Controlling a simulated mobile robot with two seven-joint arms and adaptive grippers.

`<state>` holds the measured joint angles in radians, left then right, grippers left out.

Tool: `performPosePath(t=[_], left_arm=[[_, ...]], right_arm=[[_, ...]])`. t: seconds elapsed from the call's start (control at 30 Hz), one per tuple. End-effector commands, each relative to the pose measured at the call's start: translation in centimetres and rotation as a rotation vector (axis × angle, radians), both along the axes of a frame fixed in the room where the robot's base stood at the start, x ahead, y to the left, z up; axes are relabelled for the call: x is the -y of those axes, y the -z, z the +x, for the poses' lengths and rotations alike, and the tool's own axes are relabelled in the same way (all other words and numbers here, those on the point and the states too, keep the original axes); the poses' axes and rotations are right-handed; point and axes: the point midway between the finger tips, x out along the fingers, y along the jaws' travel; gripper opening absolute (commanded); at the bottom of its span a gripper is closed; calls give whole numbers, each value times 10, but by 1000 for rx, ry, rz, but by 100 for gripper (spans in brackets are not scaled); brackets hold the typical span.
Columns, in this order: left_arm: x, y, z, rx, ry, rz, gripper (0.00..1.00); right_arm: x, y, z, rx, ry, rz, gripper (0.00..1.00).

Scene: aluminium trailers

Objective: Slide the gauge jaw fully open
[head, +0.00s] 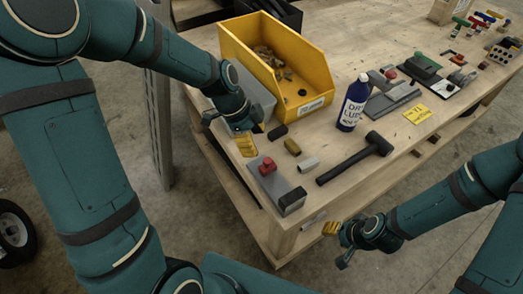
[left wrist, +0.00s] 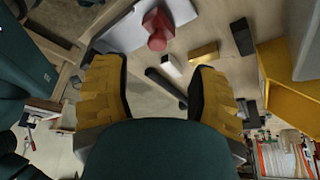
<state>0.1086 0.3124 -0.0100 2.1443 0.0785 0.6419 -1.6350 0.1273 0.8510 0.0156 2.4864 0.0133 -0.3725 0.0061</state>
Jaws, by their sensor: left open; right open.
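The gauge appears to be the grey flat block (head: 282,186) at the near left corner of the bench, with a dark block at its near end. A red knob (head: 267,166) stands on it toward the far end; I take it to be on the jaw. In the left wrist view the red knob (left wrist: 157,28) is at the top, beyond the fingertips. My left gripper (head: 245,145) is just behind and left of the gauge, apart from the knob; its yellow fingers (left wrist: 158,65) are open and empty. My right gripper (head: 338,243) is open and empty off the bench's front edge.
A yellow bin (head: 295,60) with small parts stands behind the gauge. A black mallet (head: 355,158) and a blue bottle (head: 353,103) are to the right.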

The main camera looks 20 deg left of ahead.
Motion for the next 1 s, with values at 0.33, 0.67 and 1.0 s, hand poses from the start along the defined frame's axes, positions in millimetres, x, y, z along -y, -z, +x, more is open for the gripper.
performPosePath(t=[0.33, 0.67, 1.0], left_arm=[[-15, -37, -2, 1, 0, 1, 59], [-16, -38, -2, -1, 0, 0, 59], [-16, -38, -2, -1, 0, 0, 59]], right_arm=[[0, 0, 0, 0, 0, 0, 47], [0, 0, 0, 0, 0, 0, 47], [0, 0, 0, 0, 0, 0, 47]])
